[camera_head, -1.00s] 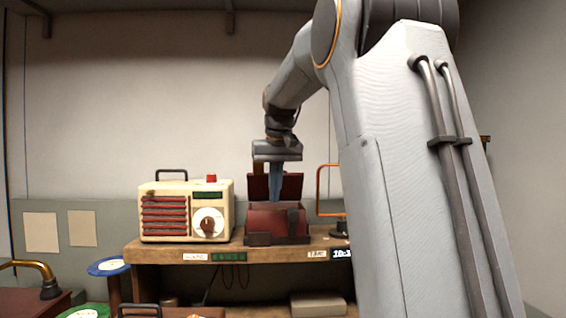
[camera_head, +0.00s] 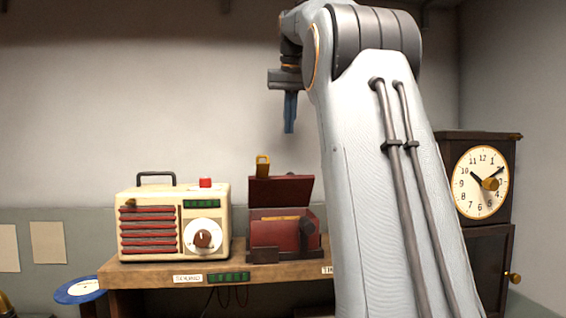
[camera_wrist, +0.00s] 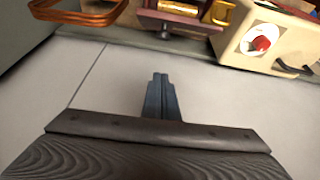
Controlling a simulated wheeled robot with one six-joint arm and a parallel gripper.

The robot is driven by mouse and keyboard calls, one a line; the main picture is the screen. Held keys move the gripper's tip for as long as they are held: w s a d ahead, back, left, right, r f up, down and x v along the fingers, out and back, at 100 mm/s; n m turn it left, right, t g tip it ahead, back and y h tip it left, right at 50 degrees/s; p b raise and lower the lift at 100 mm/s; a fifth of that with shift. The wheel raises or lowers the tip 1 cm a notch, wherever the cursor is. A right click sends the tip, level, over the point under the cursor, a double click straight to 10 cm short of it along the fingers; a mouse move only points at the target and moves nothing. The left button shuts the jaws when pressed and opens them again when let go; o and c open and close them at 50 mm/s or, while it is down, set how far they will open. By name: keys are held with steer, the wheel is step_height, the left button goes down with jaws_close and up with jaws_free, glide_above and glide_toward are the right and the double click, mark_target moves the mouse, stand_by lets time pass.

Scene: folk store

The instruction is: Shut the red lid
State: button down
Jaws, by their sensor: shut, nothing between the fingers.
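The red lid (camera_head: 281,191) stands raised at the back of the dark red box (camera_head: 275,236), which sits open on the wooden shelf. A yellow catch (camera_head: 262,166) sticks up from the lid's top edge; it also shows in the wrist view (camera_wrist: 222,12). Something yellowish shows inside the box. My gripper (camera_head: 289,130) points down, clear above the lid and touching nothing. In the wrist view its narrow fingers (camera_wrist: 160,80) are together and empty, with the wall behind them. The box is partly cut off at the top of that view.
A cream radio (camera_head: 175,222) with a red button stands close left of the box. A clock (camera_head: 480,182) in a dark case is at the right. A blue disc (camera_head: 80,290) lies low at the left. The space above the shelf is free.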

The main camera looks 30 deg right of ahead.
steer(key=f, duration=0.3)
steer(key=w+f+p, duration=0.1)
steer(key=f, duration=0.2)
steer(key=f+p, duration=0.1)
steer(key=f, duration=0.3)
steer(key=shift+w+d, duration=0.2)
steer(key=shift+d, duration=0.2)
steer(key=shift+s+a+f, duration=0.15)
steer(key=shift+s+f, duration=0.1)
steer(key=shift+f, duration=0.2)
steer(key=shift+s+a+f, duration=0.1)
steer(key=shift+s+f, duration=0.1)
steer(key=shift+s+f+b, duration=0.1)
steer(key=shift+s+b, duration=0.05)
steer(key=shift+b, duration=0.2)
